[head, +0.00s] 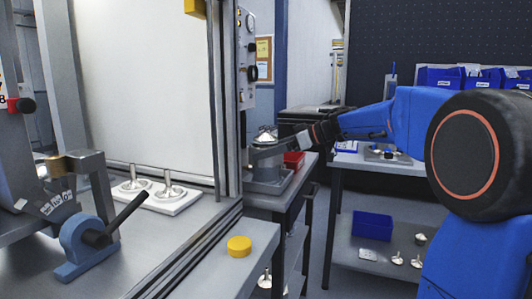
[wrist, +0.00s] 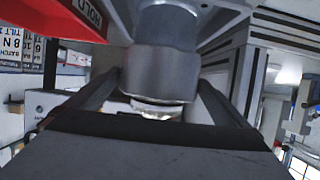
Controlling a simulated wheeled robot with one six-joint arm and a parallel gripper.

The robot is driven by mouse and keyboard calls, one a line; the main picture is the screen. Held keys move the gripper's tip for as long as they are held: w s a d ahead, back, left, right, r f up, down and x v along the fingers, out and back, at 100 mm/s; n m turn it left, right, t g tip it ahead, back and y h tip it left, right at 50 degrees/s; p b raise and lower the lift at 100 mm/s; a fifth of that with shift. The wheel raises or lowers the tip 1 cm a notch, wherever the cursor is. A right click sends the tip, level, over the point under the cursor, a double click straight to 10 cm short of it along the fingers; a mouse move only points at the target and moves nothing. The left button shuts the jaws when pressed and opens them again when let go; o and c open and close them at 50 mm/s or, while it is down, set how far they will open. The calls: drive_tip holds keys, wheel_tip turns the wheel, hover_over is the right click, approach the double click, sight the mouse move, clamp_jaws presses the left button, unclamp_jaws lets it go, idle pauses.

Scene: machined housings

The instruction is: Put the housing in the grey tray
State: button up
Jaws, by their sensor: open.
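My gripper (head: 265,150) reaches in from the right at the grey side bench. Its fingers are open, one on each side of a grey round body (wrist: 160,75) in the wrist view. A shiny silver housing (head: 266,133) shows just above the fingers in the head view, and a bright metal part shows beside the round body in the wrist view. I cannot tell whether the fingers touch it. The grey tray (head: 284,187) appears to be the low-rimmed one under the round body; the gripper and bench hide part of it.
A red bin (head: 294,160) stands close right of the gripper; it also shows in the wrist view (wrist: 70,18). A metal frame post (head: 228,100) rises close on the left. Two stemmed metal parts stand on a white plate (head: 160,197). A yellow button (head: 239,246) sits in front.

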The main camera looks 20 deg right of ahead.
drive_tip(key=v, duration=1)
wheel_tip(320, 180, up, 8)
drive_tip(key=d+m+t+h, duration=0.1)
drive_tip(key=m+t+h, duration=0.45)
drive_tip(key=t, duration=0.45)
drive_tip(key=s+d+f+m+g+h, duration=0.2)
drive_tip(key=s+d+f+m+h, duration=0.4)
drive_tip(key=s+f+h, duration=0.3)
drive_tip(key=s+a+f+g+y, duration=0.1)
drive_tip(key=s+a+f+g, duration=0.2)
drive_tip(key=s+f, duration=0.6)
drive_tip(key=s+a+f+g+y, duration=0.1)
drive_tip(key=s+a+f+g, duration=0.2)
drive_tip(key=s+f, duration=0.6)
drive_tip(key=s+a+f+g+y, duration=0.1)
drive_tip(key=s+a+f+g, duration=0.2)
drive_tip(key=s+f, duration=0.6)
wheel_tip(320, 180, down, 2)
drive_tip(key=shift+s+f+n+g+y, duration=0.25)
drive_tip(key=shift+s+n+g+y, duration=0.1)
drive_tip(key=shift+g, duration=0.65)
